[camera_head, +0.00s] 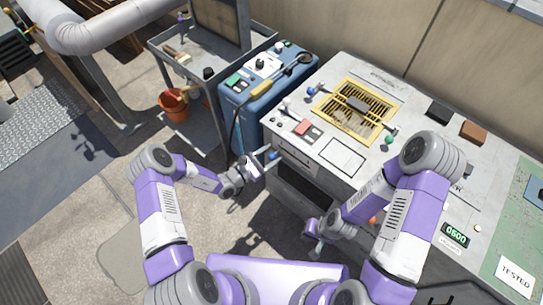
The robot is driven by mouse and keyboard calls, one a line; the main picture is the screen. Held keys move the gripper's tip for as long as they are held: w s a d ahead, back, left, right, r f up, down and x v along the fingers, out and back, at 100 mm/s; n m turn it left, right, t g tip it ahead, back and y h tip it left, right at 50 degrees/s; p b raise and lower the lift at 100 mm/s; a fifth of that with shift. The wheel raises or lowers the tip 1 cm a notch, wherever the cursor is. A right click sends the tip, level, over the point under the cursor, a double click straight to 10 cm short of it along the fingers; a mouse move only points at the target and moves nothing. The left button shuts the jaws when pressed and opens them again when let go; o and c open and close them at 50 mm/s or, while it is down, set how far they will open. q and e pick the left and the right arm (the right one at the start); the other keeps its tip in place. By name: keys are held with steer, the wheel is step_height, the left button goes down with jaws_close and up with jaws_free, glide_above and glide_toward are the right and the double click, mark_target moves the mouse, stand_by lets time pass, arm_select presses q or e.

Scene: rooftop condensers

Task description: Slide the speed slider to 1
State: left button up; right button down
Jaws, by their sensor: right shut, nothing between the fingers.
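I cannot make out a slider scale or a number 1 in the head view, so which control is the speed slider is unclear. My right gripper (314,240) is shut and empty, low in front of the bench, partly hidden by my right arm.
A blue machine (262,92) stands left of the bench. A grey cart (190,68) and an orange bucket (173,107) stand further left. Open floor lies at left.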

arm_select(q)
steer(key=shift+d, duration=0.1)
steer(key=p+v, duration=0.2)
steer(key=v, duration=0.5)
steer(key=shift+s+a, duration=0.25)
steer(key=s+d+f+m+g+h, duration=0.1)
steer(key=s+d+m+g, duration=0.55)
steer(key=s+g, duration=0.35)
steer(key=s+f+m+g+y+p, duration=0.1)
steer(key=s+f+m+g+y, duration=0.25)
steer(key=s, duration=0.65)
steer(key=a+r+m+t+y+p, duration=0.1)
steer(key=a+m+y, duration=0.1)
steer(key=m, duration=0.4)
steer(key=s+a+r+m+t+y, duration=0.1)
steer(key=a+r+m+y, duration=0.1)
steer(key=a+m+y, duration=0.1)
steer(key=m+y, duration=0.1)
steer(key=m, duration=0.1)
steer(key=shift+s+m+p, duration=0.15)
steer(key=shift+m+p, duration=0.25)
